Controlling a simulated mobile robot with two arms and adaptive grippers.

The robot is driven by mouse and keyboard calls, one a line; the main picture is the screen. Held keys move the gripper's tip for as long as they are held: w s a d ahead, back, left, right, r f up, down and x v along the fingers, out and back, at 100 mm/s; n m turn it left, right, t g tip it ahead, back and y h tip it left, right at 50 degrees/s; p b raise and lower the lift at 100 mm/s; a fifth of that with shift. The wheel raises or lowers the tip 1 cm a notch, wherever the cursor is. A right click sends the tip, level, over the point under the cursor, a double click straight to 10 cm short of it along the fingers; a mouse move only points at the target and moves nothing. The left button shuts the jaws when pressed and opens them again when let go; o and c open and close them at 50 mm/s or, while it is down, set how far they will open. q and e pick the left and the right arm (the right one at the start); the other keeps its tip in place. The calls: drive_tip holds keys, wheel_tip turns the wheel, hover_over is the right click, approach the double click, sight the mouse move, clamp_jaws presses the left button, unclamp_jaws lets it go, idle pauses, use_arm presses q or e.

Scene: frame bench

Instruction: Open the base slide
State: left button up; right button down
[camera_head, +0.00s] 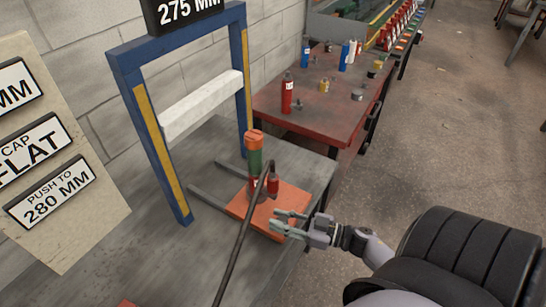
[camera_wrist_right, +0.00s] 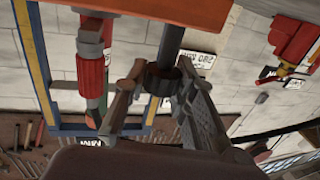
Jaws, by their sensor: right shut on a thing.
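The base slide is an orange plate (camera_head: 240,207) on two grey rails (camera_head: 206,201). It sits at the right ends of the rails, to the right of the blue frame (camera_head: 127,75). A jack with a green body and orange top (camera_head: 255,152) stands upright on it. My right gripper (camera_head: 277,220) is at the plate's right side. In the wrist view, which looks upside down, its fingers (camera_wrist_right: 163,98) are shut around a dark round knob (camera_wrist_right: 162,78) whose stem runs to the orange plate (camera_wrist_right: 190,8). My left gripper is not in view.
A dark hose or lever (camera_head: 243,235) rises in front of the jack. A red table (camera_head: 315,118) with bottles stands behind right. A sign board (camera_head: 95,225) stands at left. A black tyre-like shape (camera_head: 450,250) is at lower right.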

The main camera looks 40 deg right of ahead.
drive_tip(key=shift+s+d, duration=0.1)
drive_tip(key=shift+s, duration=0.15)
drive_tip(key=c, duration=1.3)
unclamp_jaws()
drive_tip(key=shift+s, duration=0.1)
drive_tip(key=v, duration=1.2)
drive_tip(key=shift+f, duration=0.1)
